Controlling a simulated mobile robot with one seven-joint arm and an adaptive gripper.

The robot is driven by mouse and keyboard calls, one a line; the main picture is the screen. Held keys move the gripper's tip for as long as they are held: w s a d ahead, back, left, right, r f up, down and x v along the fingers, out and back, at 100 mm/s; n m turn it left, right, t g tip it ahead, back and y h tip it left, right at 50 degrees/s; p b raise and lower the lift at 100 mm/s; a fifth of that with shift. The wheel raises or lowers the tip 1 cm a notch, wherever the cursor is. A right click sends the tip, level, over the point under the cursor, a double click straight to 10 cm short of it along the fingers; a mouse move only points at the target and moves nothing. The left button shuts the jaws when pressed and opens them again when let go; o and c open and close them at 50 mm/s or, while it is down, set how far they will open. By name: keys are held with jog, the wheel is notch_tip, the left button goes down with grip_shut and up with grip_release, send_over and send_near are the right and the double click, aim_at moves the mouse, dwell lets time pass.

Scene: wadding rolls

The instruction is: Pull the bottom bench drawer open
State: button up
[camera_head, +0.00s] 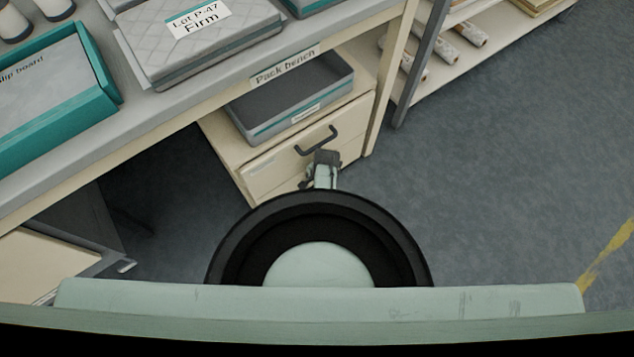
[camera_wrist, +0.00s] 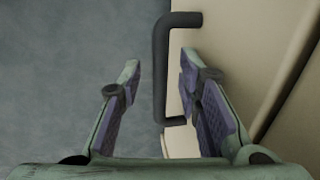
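The cream drawer unit (camera_head: 350,115) stands under the bench, and a dark bar handle (camera_head: 317,140) shows on its upper front. The lower front is mostly hidden behind my arm, so the bottom drawer's handle cannot be clearly made out in the head view. My gripper (camera_head: 325,160) is close to the drawer fronts, below the upper handle in the picture. In the wrist view my gripper (camera_wrist: 158,78) is open, with a dark handle (camera_wrist: 160,70) between its two fingers in the picture. The handle's lower end runs close to the right finger; contact cannot be told. The cream front (camera_wrist: 225,50) looks closed.
A grey tray (camera_head: 258,135) with a teal band sits on the drawer unit. The bench top (camera_head: 150,125) above holds a teal tray (camera_head: 98,75) and a quilted pack (camera_head: 190,60). A shelf with rolls (camera_head: 465,35) stands behind. The floor (camera_head: 500,150) at right is clear.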

jog(key=shift+c, duration=0.2)
grip_shut()
dwell(0.7)
